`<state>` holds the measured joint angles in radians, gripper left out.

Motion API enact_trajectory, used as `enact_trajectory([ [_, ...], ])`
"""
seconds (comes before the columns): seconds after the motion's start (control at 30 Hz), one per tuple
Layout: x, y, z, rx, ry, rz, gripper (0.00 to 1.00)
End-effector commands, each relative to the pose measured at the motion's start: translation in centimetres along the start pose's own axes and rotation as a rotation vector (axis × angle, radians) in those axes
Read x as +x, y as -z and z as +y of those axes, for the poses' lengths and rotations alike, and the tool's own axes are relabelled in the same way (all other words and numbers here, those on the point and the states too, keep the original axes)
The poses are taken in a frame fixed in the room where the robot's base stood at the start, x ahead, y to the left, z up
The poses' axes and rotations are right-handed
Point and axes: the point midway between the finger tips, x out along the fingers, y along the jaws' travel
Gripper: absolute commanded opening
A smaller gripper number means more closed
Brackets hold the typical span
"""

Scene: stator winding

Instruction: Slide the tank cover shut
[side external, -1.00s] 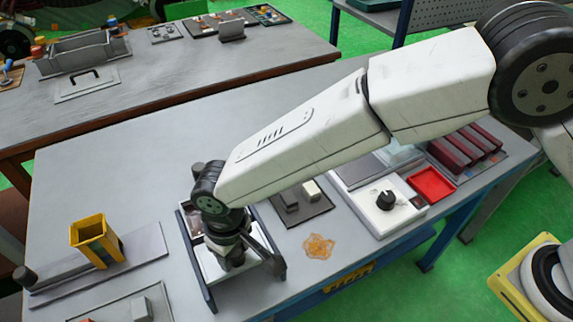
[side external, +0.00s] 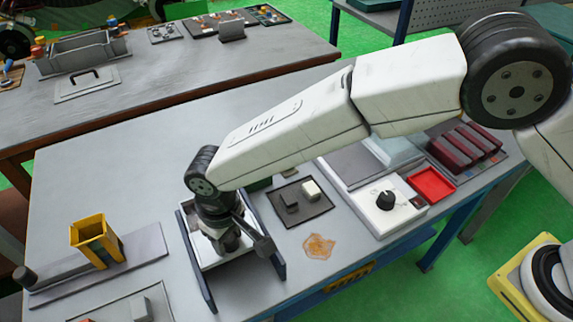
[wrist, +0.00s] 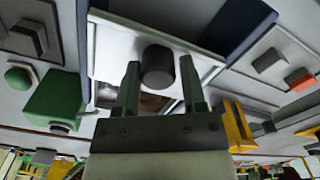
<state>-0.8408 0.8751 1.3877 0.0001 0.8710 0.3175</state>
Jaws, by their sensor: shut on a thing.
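The tank cover (side external: 207,252) is a pale flat plate between the two dark blue rails of the tank (side external: 196,272). In the wrist view the cover (wrist: 108,55) has a dark round knob (wrist: 157,70) standing up from it. My gripper (side external: 229,243) is shut on the knob, with one finger on each side; the gripper (wrist: 160,64) also shows in the wrist view. A brownish patch of the tank opening shows between the fingers in the wrist view. In the side view my wrist hides much of the cover and the tank's far end.
A yellow holder (side external: 95,246) stands on a grey plate to the left. To the right are a dark tray (side external: 318,212) with two blocks, an orange wire tangle (side external: 318,246) and a white box with a dial (side external: 388,202). A green block (wrist: 55,100) stands near the tank.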

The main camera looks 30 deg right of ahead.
Motion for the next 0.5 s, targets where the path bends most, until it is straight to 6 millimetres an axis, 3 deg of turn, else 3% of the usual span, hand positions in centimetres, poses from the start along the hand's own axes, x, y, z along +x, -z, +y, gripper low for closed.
enact_trajectory([
  [0.03,0.9,-0.3,0.4,-0.001,-0.008,-0.019,0.20],
  [0.5,0.9,1.1,1.2,-0.001,-0.008,-0.019,0.20],
])
